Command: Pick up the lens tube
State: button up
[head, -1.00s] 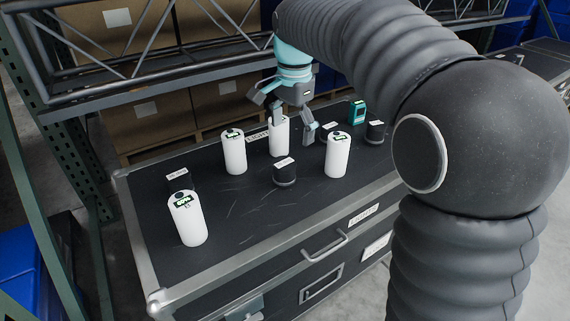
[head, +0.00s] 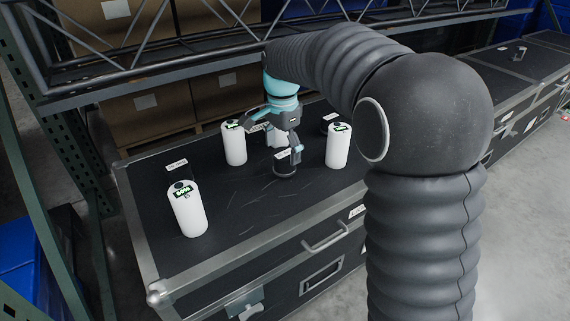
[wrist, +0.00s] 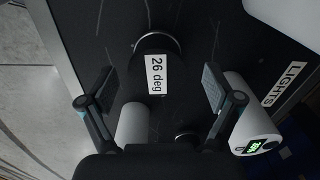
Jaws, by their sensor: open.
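A short black lens tube (head: 286,170) with a white label stands on the black case top in the head view, close by one finger of my gripper. In the wrist view a black lens tube (wrist: 155,45) labelled "26 deg" lies ahead, between the lines of the two fingers. My gripper (head: 272,140) is open and empty, low over the case. Its fingers (wrist: 160,85) spread apart in the wrist view, with nothing between the tips. Other short black tubes stand at the left (head: 177,169) and behind the gripper at the right (head: 328,118).
White cylinders with green displays stand at the left front (head: 188,210), behind left (head: 235,145) and right (head: 338,148); another is partly hidden behind my gripper. The case top (head: 245,205) is clear in front. A metal truss (head: 180,65) runs behind the case.

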aim_at(285, 163)
jog(key=f, duration=0.4)
jog(key=shift+d+f, duration=0.25)
jog(key=shift+f, duration=0.15)
jog(key=c, duration=1.5)
jog(key=shift+r, duration=0.1)
